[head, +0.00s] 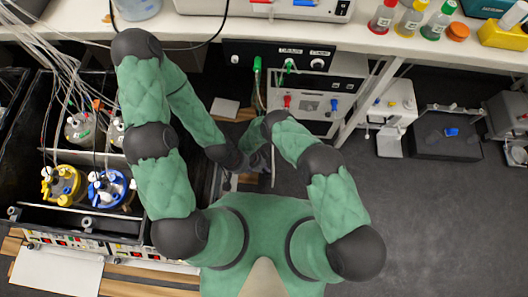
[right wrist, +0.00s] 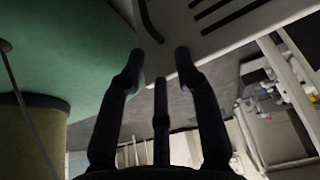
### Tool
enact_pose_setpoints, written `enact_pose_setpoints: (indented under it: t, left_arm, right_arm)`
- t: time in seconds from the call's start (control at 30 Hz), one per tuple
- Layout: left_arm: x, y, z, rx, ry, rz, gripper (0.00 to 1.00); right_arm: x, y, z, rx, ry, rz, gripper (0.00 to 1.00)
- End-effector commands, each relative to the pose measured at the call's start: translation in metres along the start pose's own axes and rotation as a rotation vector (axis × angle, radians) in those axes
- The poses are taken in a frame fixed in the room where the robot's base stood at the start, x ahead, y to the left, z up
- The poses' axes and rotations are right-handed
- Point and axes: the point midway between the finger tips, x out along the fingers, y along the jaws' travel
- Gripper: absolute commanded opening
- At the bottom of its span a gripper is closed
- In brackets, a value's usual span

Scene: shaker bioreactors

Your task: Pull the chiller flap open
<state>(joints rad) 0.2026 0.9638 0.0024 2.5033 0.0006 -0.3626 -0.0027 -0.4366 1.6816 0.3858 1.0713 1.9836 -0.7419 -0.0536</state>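A white unit with red and blue fittings (head: 312,104), which looks like the chiller, stands on the floor under the bench. I cannot make out its flap in the head view. In the right wrist view a white panel with dark slots (right wrist: 222,14) fills the top; whether it is the flap is unclear. My right gripper (right wrist: 160,58) has its dark fingers apart, close to this panel's lower corner, with no clear grasp. My left gripper (head: 246,166) is low in front of the unit; its fingers are small and partly hidden by my arms.
A bench (head: 400,42) above carries bottles with coloured caps (head: 411,17). A black tub at left holds vessels with yellow (head: 62,184) and blue (head: 108,187) lids, with many tubes. White and black devices (head: 446,134) stand at right. The grey floor (head: 430,220) at lower right is clear.

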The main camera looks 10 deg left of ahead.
Motion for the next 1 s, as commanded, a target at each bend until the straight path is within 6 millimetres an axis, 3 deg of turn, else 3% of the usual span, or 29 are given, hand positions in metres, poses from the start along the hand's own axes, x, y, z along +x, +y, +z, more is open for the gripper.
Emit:
enact_pose_setpoints:
  t: [0.2, 1.0]
  left_arm:
    - [0.0001, 0.0000, 0.0000, 0.000, 0.000, 0.000, 0.00]
    - [0.0001, 0.0000, -0.0001, 0.000, 0.000, 0.000, 0.00]
  right_arm:
    - [-0.0111, 0.0018, -0.0048, -0.002, 0.001, 0.002, 0.33]
    - [-0.0114, 0.0031, -0.0054, -0.002, 0.001, 0.004, 0.33]
